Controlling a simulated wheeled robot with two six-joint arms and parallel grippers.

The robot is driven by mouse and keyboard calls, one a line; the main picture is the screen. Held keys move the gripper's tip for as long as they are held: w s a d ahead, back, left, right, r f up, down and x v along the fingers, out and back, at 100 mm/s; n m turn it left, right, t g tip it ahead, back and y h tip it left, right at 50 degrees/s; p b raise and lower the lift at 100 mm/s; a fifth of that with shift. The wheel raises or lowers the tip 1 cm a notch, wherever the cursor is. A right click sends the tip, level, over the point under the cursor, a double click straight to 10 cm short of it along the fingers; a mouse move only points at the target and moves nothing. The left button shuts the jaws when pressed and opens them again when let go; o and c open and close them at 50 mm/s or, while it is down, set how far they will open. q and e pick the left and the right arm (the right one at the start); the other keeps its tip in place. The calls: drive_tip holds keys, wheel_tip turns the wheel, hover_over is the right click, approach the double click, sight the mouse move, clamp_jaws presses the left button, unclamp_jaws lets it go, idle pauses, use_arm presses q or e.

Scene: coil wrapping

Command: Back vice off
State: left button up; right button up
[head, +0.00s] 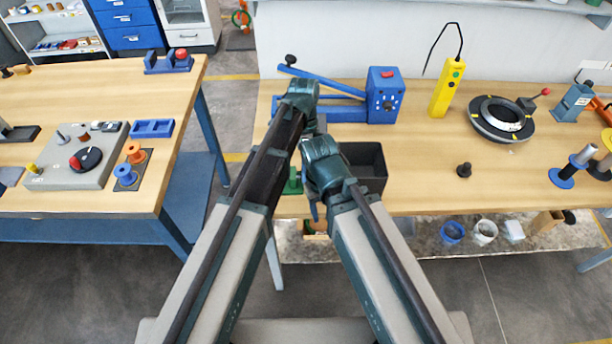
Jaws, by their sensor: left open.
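A small blue two-block device with a red knob, which looks like a vice (168,62), sits at the back right of the left table. Whether its jaws hold anything is too small to tell. My left gripper (317,126) is open over the front left of the right bench, well apart from that device. Its fingers are partly hidden by my arms. My right arm is folded in front of the bench's near edge; its fingers are hidden and I cannot make out its gripper.
A blue lever machine (381,95), yellow pendant (447,88), black ring (500,118) and black bin (366,170) stand on the right bench. A grey panel with a dial (60,172) and orange and blue spools (135,153) lie on the left table. A floor gap separates the tables.

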use_arm(q)
drive_tip(key=p+v, duration=0.6)
drive_tip(key=v, duration=0.1)
drive_tip(key=shift+p, duration=0.3)
idle(0.4)
